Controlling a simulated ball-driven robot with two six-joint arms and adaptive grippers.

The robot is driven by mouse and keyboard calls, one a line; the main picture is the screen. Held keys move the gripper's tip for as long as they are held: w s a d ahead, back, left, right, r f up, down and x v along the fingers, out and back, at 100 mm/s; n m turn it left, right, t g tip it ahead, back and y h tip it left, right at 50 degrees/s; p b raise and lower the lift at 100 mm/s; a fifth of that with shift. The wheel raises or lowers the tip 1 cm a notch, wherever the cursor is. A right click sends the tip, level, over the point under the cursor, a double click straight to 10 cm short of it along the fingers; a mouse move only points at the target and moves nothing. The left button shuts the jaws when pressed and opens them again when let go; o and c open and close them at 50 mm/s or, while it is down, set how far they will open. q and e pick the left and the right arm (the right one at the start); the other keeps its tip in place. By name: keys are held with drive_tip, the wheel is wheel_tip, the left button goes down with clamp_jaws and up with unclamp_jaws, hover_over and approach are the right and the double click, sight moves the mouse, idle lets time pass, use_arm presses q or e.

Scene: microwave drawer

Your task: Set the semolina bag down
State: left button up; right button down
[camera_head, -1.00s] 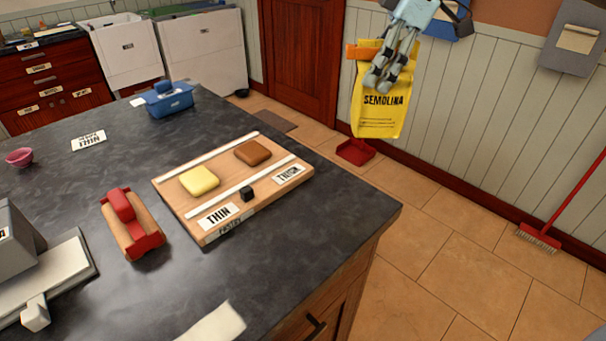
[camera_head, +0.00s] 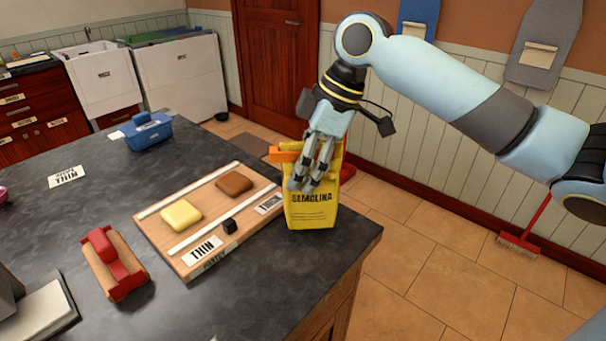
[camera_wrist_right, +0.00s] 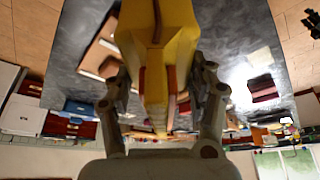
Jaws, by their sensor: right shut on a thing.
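The yellow semolina bag (camera_head: 312,211) is upright at the right end of the dark countertop (camera_head: 230,285), beside the wooden pastry board. Its base appears at the counter surface; I cannot tell whether it bears on it. My right gripper (camera_head: 311,182) comes down from above and is shut on the bag's upper part, near an orange clip (camera_head: 288,155). In the right wrist view the bag (camera_wrist_right: 158,60) lies between the two fingers (camera_wrist_right: 160,100). My left gripper is not in view.
The pastry board (camera_head: 165,235) carries a yellow block (camera_head: 181,214), a brown block (camera_head: 233,184) and white rails. A red and wooden tool (camera_head: 115,265) and a blue container (camera_head: 148,131) stand on the counter. The counter's right edge is close to the bag.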

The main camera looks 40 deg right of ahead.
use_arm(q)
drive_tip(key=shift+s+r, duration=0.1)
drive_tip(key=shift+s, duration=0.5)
use_arm(e)
wheel_tip(320, 180, down, 2)
drive_tip(key=shift+f, duration=0.15)
drive_tip(key=shift+c, duration=2.1)
unclamp_jaws()
drive_tip(key=shift+f, duration=0.1)
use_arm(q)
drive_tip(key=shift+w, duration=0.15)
use_arm(e)
drive_tip(key=v, duration=1.2)
